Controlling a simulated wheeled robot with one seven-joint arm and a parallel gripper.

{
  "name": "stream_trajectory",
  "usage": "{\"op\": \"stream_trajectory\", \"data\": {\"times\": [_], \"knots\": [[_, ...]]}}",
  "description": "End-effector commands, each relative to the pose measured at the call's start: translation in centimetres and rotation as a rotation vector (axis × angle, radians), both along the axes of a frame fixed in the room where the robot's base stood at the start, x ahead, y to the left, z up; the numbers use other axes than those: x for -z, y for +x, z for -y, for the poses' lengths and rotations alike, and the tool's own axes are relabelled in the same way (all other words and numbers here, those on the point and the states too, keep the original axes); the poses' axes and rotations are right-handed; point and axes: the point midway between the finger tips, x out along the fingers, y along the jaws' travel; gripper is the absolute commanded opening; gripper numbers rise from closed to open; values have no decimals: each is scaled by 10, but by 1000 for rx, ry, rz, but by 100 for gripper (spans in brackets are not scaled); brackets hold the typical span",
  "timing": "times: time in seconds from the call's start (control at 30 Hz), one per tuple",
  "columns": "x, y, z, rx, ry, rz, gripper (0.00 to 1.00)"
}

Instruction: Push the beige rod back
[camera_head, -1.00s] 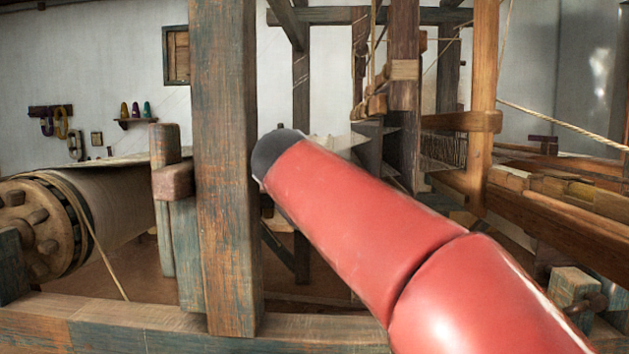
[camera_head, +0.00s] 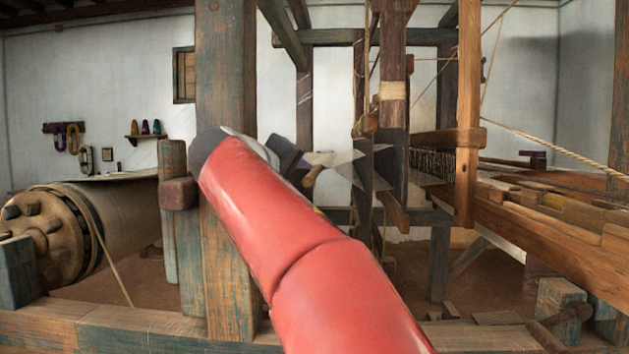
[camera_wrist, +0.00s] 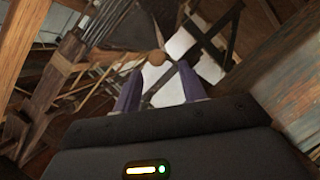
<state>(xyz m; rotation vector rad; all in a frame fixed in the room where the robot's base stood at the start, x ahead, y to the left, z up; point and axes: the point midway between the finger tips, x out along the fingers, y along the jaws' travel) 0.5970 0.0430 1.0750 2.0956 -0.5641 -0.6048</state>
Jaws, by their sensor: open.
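A beige-brown rod shows its round end (camera_wrist: 156,57) in the wrist view, just beyond my fingertips and roughly in line with the gap between them. In the head view a short rod end (camera_head: 313,176) sticks out just right of my gripper (camera_head: 292,157); it seems to be the same rod. My gripper (camera_wrist: 158,82) is open, with two purple-grey fingers apart and nothing between them. I cannot tell whether a finger touches the rod. Most of the rod's length is hidden.
A thick upright post (camera_head: 225,80) stands close behind my arm. The warp beam roller (camera_head: 125,215) lies at left. Loom uprights (camera_head: 393,110) and long wooden beams (camera_head: 560,220) crowd the right. A rope (camera_head: 560,150) crosses at right.

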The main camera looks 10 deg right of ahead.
Motion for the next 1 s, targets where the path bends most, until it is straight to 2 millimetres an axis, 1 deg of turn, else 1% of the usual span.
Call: {"op": "stream_trajectory", "data": {"times": [0.3,0.5,0.63,0.83,0.87,1.0], "knots": [[9,37,29,3,-1,-1,41],[14,54,42,2,0,0,41],[16,58,45,1,1,0,41],[16,58,45,0,1,0,41],[16,58,45,-1,1,-1,40],[16,58,44,-1,1,-1,22]]}}
